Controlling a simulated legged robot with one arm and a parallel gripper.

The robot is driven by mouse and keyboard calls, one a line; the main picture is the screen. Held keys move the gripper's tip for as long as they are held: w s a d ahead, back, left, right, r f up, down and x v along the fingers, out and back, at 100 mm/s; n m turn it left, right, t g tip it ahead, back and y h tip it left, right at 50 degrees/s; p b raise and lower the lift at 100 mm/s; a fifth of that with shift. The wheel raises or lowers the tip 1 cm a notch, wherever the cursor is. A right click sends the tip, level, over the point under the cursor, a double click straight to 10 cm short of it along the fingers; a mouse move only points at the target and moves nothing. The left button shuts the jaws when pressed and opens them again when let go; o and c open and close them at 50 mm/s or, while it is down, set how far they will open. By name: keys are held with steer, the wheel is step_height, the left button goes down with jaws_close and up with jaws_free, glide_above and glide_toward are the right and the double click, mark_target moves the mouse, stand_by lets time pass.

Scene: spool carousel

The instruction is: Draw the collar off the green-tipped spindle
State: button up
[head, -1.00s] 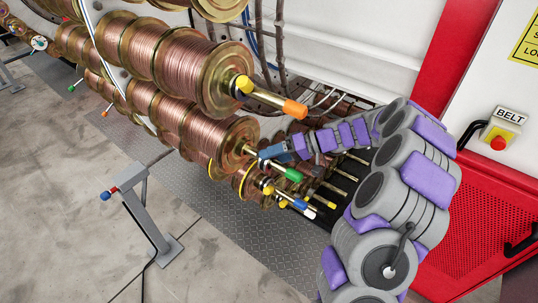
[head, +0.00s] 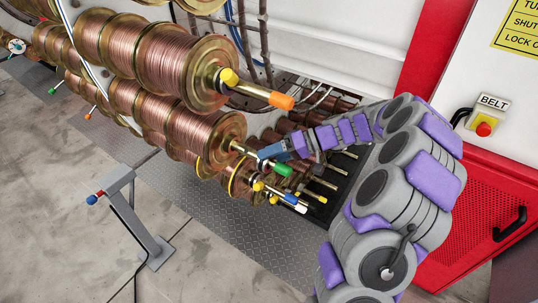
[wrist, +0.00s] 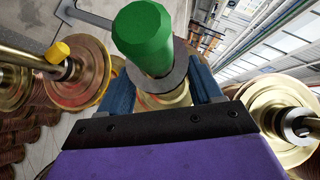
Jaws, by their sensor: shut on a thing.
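The green-tipped spindle (head: 281,168) sticks out of a copper-wound spool in the middle row in the head view. Its green tip (wrist: 145,35) is large in the wrist view. A dark grey collar (wrist: 178,82) is around the spindle, close behind the green tip. My gripper (head: 268,154) is shut on the collar, with a blue jaw on either side of it in the wrist view. The jaws hide part of the collar, and in the head view it is mostly hidden.
Yellow-, blue- and white-tipped spindles sit close below. A grey stand (head: 146,220) is at left. A red panel (head: 470,190) and a belt button (head: 484,129) are at right.

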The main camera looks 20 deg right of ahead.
steer(key=s+d+b, duration=0.2)
steer(key=s+d, duration=0.2)
steer(key=s, duration=0.2)
steer(key=shift+s+d+b, duration=0.25)
steer(key=shift+d+b, duration=0.1)
stand_by(0.5)
steer(key=shift+d+r, duration=0.1)
steer(key=s+d, duration=0.2)
steer(key=s, duration=0.1)
steer(key=shift+s+d+b, duration=0.2)
steer(key=shift+s+b, duration=0.05)
steer(key=shift+b, duration=0.15)
stand_by(0.3)
steer(key=s+a, duration=0.7)
steer(key=a, duration=0.2)
steer(key=shift+a, duration=0.35)
stand_by(0.4)
